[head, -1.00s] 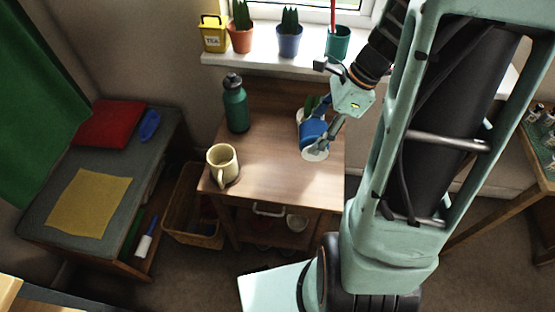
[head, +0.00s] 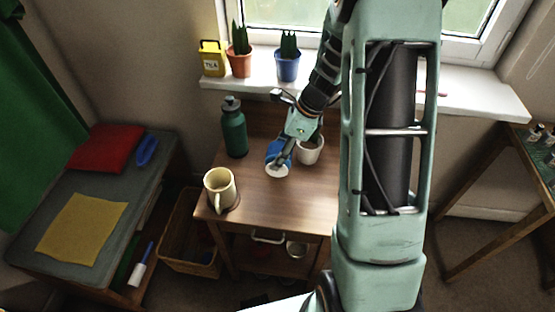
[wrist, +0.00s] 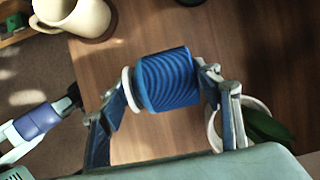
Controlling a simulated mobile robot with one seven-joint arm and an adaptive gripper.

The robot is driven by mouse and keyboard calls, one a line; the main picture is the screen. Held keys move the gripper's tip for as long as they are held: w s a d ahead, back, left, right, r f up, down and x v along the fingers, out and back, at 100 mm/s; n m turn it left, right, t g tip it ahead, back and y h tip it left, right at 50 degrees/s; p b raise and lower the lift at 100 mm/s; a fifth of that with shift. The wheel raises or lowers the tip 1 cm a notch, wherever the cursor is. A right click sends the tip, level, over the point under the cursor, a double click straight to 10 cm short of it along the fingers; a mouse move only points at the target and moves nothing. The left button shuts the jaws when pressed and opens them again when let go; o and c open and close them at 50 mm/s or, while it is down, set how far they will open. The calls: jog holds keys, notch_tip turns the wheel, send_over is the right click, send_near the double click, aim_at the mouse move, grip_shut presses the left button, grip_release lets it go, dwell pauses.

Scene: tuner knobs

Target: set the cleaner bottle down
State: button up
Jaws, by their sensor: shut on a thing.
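The cleaner bottle (wrist: 167,79), as I take it, shows as a blue ribbed cylinder with a white round end. In the head view the same blue thing (head: 277,150) is at the tabletop, between the green bottle and a white plant pot. My gripper (head: 281,155) is shut on it. In the wrist view my gripper's fingers (wrist: 163,91) are at its two ends, with the white end by the left finger. I cannot tell whether it touches the wooden table (head: 262,208). Its far side is hidden.
A green bottle (head: 234,132) stands behind left, and a cream mug (head: 220,188) stands at the table's left front. The white plant pot (head: 310,151) is close on the right. Bare tabletop lies in front. The window sill (head: 465,90) runs behind.

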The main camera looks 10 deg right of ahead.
jog(key=shift+w+a+f, duration=0.1)
jog(key=shift+w+f, duration=0.1)
jog(key=shift+f, duration=0.1)
jog(key=shift+w+f+b, duration=0.15)
jog(key=shift+f+b, duration=0.25)
jog(key=shift+f, duration=1.2)
jog(key=shift+f, duration=0.2)
jog(key=o, duration=2)
jog(key=shift+o, duration=0.2)
jog(key=shift+r, duration=0.1)
